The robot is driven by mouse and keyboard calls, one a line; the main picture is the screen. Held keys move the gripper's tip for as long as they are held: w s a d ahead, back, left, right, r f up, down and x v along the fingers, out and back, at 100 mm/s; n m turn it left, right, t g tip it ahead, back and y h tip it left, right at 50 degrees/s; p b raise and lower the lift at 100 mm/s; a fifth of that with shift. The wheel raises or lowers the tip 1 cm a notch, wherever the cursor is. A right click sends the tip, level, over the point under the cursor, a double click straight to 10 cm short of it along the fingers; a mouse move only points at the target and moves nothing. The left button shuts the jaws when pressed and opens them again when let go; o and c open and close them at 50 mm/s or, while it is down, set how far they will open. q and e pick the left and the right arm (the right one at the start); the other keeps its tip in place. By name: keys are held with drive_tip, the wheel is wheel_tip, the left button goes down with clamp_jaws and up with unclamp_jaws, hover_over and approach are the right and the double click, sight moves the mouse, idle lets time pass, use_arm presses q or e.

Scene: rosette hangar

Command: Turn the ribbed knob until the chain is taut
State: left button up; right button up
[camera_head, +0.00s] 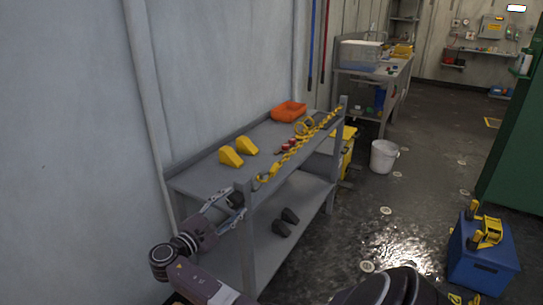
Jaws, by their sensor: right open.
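A yellow chain (297,147) runs along the front edge of the grey bench (205,178), from the near corner towards the far end. Its slack or tension is too small to tell. No ribbed knob can be made out for certain. Small red pieces (287,146) lie beside the chain.
Two yellow wedges (231,157) and an orange tray (289,112) are on the bench top. Dark blocks (286,220) lie on its lower shelf. A white bucket (384,156) and a blue box (482,258) stand on the floor. Wet floor between them is mostly clear.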

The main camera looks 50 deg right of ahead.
drive_tip(key=n+p, duration=0.7)
drive_tip(key=p, duration=0.1)
drive_tip(key=shift+r+n, duration=0.3)
drive_tip(key=shift+n, duration=0.1)
drive_tip(key=shift+f+n, duration=0.2)
drive_tip(key=shift+n, duration=0.5)
drive_tip(key=n+p, duration=0.3)
drive_tip(key=shift+r+n, duration=0.25)
drive_tip(key=shift+n, duration=0.05)
drive_tip(key=n+p, duration=0.1)
drive_tip(key=n, duration=0.2)
drive_tip(key=shift+f, duration=0.15)
drive_tip(key=shift+f+n, duration=0.2)
drive_tip(key=shift+n, duration=0.5)
